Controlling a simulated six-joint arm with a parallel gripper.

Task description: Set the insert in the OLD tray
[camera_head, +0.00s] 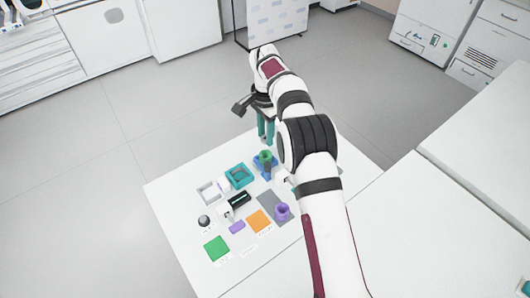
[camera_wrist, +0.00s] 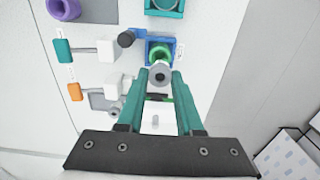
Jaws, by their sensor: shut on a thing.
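My gripper (camera_head: 265,127) has teal fingers pointing down over the back part of the white table. In the wrist view the gripper (camera_wrist: 160,78) is shut on a grey round piece (camera_wrist: 160,75) with a dark centre, which may be the insert. A blue tray (camera_head: 270,176) is below the gripper, with a green ring (camera_head: 265,156) in or over it. In the wrist view the blue tray (camera_wrist: 178,46) and green ring (camera_wrist: 160,50) show just beyond the fingertips. A teal tray (camera_head: 228,178) stands beside it. I cannot read which tray is marked OLD.
White fixtures with teal (camera_wrist: 63,50) and orange (camera_wrist: 74,91) ends stand at the wrist view's left.

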